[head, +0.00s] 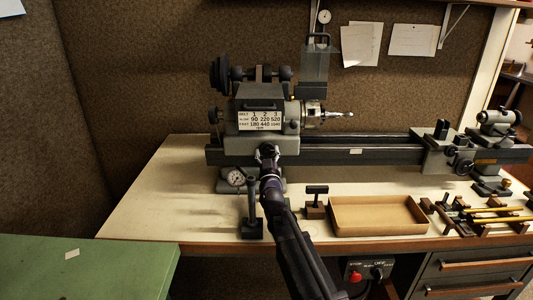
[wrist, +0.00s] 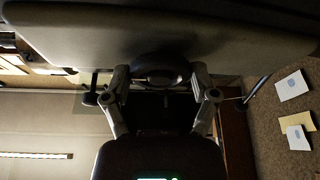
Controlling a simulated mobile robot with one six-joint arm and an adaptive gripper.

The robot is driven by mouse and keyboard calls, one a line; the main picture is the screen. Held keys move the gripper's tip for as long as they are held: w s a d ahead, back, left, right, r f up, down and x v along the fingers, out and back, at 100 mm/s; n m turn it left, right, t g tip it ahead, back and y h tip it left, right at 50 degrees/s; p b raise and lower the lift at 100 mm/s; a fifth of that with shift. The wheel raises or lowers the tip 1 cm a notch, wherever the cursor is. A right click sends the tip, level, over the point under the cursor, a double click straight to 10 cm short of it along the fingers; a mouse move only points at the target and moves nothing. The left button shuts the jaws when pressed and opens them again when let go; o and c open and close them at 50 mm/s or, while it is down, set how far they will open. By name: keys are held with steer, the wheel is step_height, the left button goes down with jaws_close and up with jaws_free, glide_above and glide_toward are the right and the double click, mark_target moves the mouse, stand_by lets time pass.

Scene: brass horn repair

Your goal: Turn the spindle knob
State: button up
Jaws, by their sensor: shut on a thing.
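The lathe headstock (head: 262,122) is a grey box with a belt speed plate on its front. My gripper (head: 267,152) is at the lower front of this headstock, and my arm reaches up to it from below. In the wrist view my gripper (wrist: 160,82) has a finger on each side of a dark round knob, the spindle knob (wrist: 160,62), and is shut on it. The knob sits against a large grey surface. In the head view my gripper mostly hides the knob, and its turned angle cannot be told.
The lathe bed (head: 355,151) runs right to the tailstock (head: 497,124). A dial gauge stand (head: 251,228) is close left of my arm. A tan tray (head: 378,216) and several small tools lie to the right. The bench's left part is clear. A green surface (head: 85,270) is at lower left.

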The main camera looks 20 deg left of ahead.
steer(key=o, duration=1)
steer(key=shift+n+g+y, duration=0.4)
steer(key=shift+n+y, duration=0.1)
steer(key=shift+n, duration=0.6)
